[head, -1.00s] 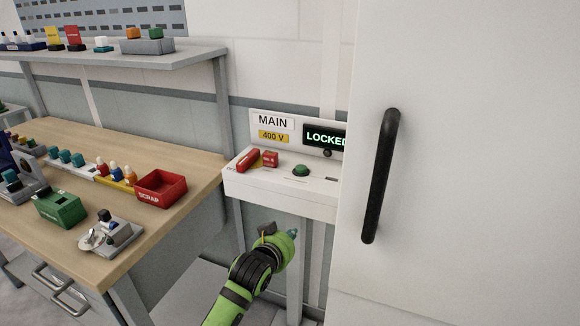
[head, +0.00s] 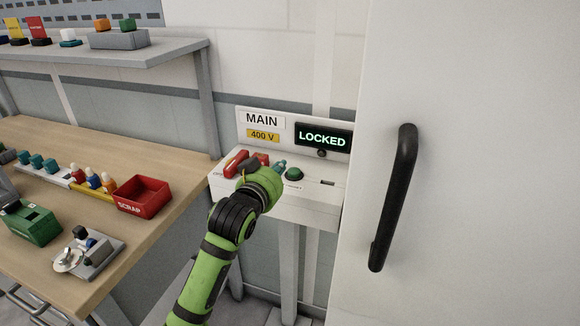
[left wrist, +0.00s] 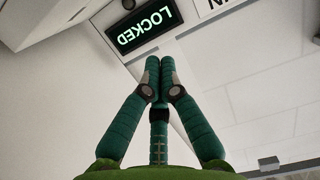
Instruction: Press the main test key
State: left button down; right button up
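The MAIN panel (head: 300,210) is a white box with a sloped top and an upright back plate. A round green key (head: 294,174) sits on its top, with a label in front. A lit LOCKED display (head: 322,138) is on the back plate and shows upside down in the left wrist view (left wrist: 145,26). My left gripper (head: 280,166) is over the panel top, its teal fingertips just left of the green key. I cannot tell whether they touch it. The left wrist view shows the fingers (left wrist: 159,72) together with nothing between them. My right gripper is not in view.
A red handle (head: 235,163) lies on the panel left of my gripper. A white cabinet door with a black handle (head: 393,198) stands close on the right. The wooden bench (head: 150,170) with a red SCRAP bin (head: 142,196) is at the left.

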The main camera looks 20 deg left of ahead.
pick_arm(q)
jog(key=p, duration=0.2)
send_over(294, 173)
jog(key=s, duration=0.2)
jog(key=shift+w+a+f, duration=0.25)
jog(key=shift+f, duration=0.35)
notch_tip(294, 173, down, 3)
jog(key=shift+f, duration=0.2)
jog(key=shift+a+f, duration=0.1)
jog(key=shift+f, duration=0.25)
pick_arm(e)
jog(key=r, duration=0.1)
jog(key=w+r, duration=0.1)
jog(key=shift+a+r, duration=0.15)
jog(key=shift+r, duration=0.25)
